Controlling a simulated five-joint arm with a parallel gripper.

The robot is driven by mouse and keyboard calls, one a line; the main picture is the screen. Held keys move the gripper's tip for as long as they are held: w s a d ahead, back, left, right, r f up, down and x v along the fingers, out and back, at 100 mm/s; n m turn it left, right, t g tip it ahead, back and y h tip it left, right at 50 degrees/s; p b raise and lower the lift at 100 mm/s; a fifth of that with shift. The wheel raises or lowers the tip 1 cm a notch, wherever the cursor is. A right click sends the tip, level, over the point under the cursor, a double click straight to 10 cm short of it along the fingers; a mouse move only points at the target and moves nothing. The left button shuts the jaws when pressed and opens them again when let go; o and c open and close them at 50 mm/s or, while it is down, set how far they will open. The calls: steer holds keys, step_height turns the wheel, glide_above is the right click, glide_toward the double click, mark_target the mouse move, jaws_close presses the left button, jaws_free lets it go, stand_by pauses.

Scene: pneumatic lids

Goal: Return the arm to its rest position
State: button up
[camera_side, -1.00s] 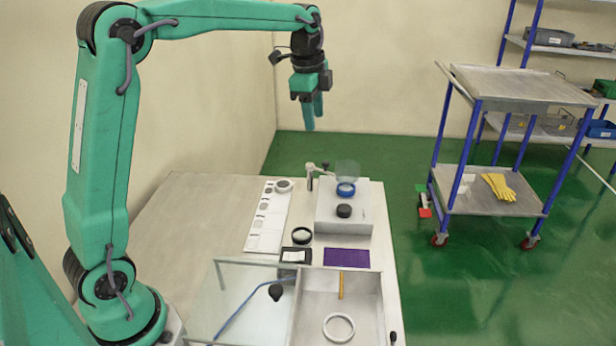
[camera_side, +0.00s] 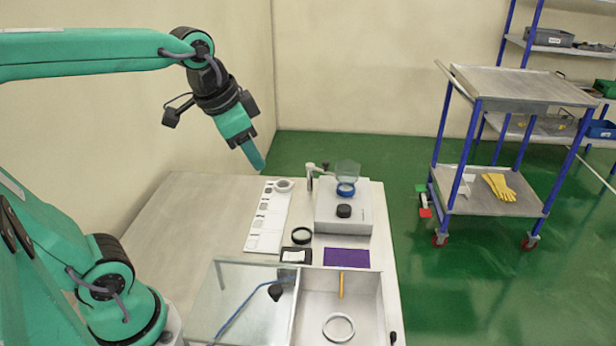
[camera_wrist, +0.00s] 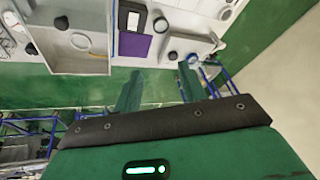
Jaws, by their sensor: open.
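My gripper (camera_side: 254,160) is up in the air above the back left of the table, tilted down and to the right in the side view. It holds nothing. In the wrist view its two green fingers (camera_wrist: 160,88) stand apart with a gap between them. The arm is partly folded back, its forearm leaving the side view at the left edge. The table (camera_side: 170,215) lies below, and the gripper touches nothing on it.
A white device (camera_side: 358,221) with a clear cup (camera_side: 347,169) stands at the table's back right. A glass-lidded bin (camera_side: 235,300), an open bin (camera_side: 365,300), a white strip (camera_side: 268,222) and a purple pad (camera_side: 347,257) also sit there. A cart (camera_side: 520,85) stands apart at right.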

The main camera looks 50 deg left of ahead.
steer(key=s+d+f+n+t, duration=0.1)
steer(key=s+f+n, duration=0.2)
steer(key=s, duration=0.3)
steer(key=shift+s+f, duration=0.3)
steer(key=shift+f, duration=0.25)
steer(key=shift+d, duration=0.1)
stand_by(1.0)
